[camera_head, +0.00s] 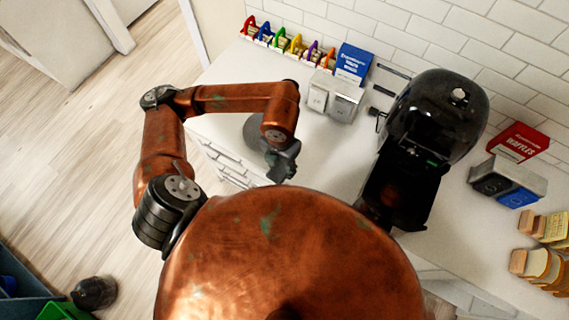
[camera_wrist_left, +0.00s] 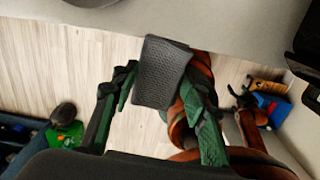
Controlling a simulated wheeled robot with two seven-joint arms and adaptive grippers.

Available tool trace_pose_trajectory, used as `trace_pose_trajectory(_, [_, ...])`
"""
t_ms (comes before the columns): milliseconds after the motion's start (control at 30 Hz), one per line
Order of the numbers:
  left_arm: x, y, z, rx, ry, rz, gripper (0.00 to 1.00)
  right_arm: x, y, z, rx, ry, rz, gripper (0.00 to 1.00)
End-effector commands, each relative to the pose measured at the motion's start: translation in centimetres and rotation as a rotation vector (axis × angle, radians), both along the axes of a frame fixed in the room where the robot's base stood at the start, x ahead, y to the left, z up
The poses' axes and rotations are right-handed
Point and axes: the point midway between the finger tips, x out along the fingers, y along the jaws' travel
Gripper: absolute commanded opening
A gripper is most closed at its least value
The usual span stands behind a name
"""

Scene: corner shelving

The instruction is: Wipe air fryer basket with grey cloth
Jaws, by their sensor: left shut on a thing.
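The air fryer (camera_head: 435,115) is black and rounded and stands on the white counter against the tiled wall. Its lower front, with the basket (camera_head: 405,190), juts toward me; I cannot tell how far the basket is out. My left gripper (camera_head: 283,165) is over the counter's front edge, left of the fryer and apart from it. In the left wrist view its green fingers (camera_wrist_left: 158,95) are shut on the dark grey, textured cloth (camera_wrist_left: 163,70). A dark forked shape beside a copper link at that view's right may be my right gripper (camera_wrist_left: 242,97); its jaws are unclear.
A grey round thing (camera_head: 257,133) lies behind my left gripper. A silver toaster-like box (camera_head: 335,97), a blue box (camera_head: 354,60) and a row of coloured items (camera_head: 283,43) stand farther back. A red waffle box (camera_head: 518,142) and bread slices (camera_head: 540,265) are at the right.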

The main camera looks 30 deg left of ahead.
Motion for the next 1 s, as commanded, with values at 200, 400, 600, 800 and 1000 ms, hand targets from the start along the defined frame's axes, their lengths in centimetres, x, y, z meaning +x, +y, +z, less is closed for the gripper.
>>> trace_pose_trajectory(200, [0.0,0.0,0.0,0.000,0.000,0.000,0.34,0.0,0.0,0.0,0.000,0.000,0.000,0.60])
trace_pose_trajectory(400, [0.0,0.0,0.0,0.000,0.000,0.000,0.21,0.0,0.1,0.0,0.001,0.000,0.000,0.60])
trace_pose_trajectory(600, [0.4,0.0,-0.2,0.001,0.001,-0.083,0.21,0.0,0.2,-0.3,0.002,0.000,0.000,0.60])
trace_pose_trajectory(800, [1.7,0.3,-0.9,0.005,0.006,-0.438,0.21,-0.1,0.3,-1.1,0.003,0.001,-0.001,0.60])
trace_pose_trajectory(1000, [3.4,0.6,-1.6,0.004,0.012,-0.900,0.21,-0.2,0.3,-2.1,0.003,0.002,-0.001,0.60])
